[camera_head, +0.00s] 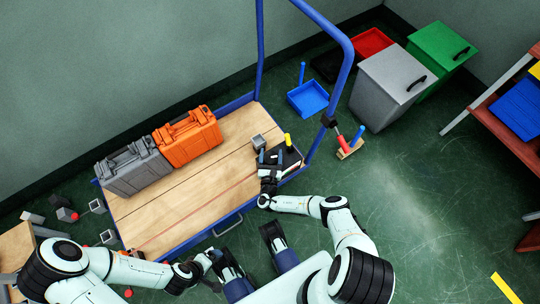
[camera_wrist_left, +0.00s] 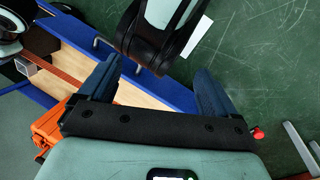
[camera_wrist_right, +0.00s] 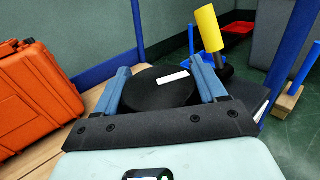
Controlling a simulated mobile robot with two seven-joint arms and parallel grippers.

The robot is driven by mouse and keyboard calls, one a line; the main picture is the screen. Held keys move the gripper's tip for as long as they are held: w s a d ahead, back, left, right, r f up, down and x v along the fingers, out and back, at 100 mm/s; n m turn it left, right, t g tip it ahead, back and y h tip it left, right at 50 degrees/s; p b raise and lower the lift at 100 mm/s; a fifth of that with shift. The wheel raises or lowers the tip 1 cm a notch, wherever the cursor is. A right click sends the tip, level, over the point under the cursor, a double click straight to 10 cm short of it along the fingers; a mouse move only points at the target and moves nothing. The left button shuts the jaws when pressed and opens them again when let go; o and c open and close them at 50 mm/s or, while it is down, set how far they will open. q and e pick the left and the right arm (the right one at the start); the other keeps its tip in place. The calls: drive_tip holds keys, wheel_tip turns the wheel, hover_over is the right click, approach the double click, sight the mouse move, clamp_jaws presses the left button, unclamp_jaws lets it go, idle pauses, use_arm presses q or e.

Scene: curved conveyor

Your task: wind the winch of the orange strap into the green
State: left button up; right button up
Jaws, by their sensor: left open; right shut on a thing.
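The winch (camera_wrist_right: 160,88) shows in the right wrist view as a black round part with a white mark, beside a yellow handle (camera_wrist_right: 208,28). The handle also shows in the head view (camera_head: 288,140), at the right end of the cart's wooden deck (camera_head: 190,208). My right gripper (camera_head: 268,158) is shut on the black round part, one blue finger on each side. A thin reddish-brown strap (camera_head: 195,206) lies flat across the deck; whether it is the orange strap I cannot tell. No green zone is readable on the winch. My left gripper (camera_wrist_left: 158,88) is open and empty near the cart's front edge.
An orange case (camera_head: 188,142) and a grey case (camera_head: 132,170) stand along the deck's back edge. Blue cart rails (camera_head: 345,85) rise at the right. A wooden block with handles (camera_head: 350,149), a blue tray (camera_head: 308,98) and a grey bin (camera_head: 388,92) stand beyond. The deck's middle is mostly clear.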

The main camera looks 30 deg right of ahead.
use_arm(q)
drive_tip(key=shift+w+a+f+b, duration=0.35)
drive_tip(key=shift+w+f, duration=0.15)
drive_tip(key=shift+w, duration=0.15)
use_arm(e)
drive_tip(key=shift+m+g+h, duration=0.6)
drive_tip(key=shift+m+h, duration=0.1)
drive_tip(key=shift+h, duration=0.2)
drive_tip(key=shift+d, duration=0.1)
drive_tip(key=shift+r, duration=0.1)
drive_tip(key=o, duration=1)
drive_tip(key=shift+c, duration=0.2)
use_arm(q)
drive_tip(key=shift+s+a, duration=0.1)
use_arm(e)
drive_tip(key=shift+s, duration=0.15)
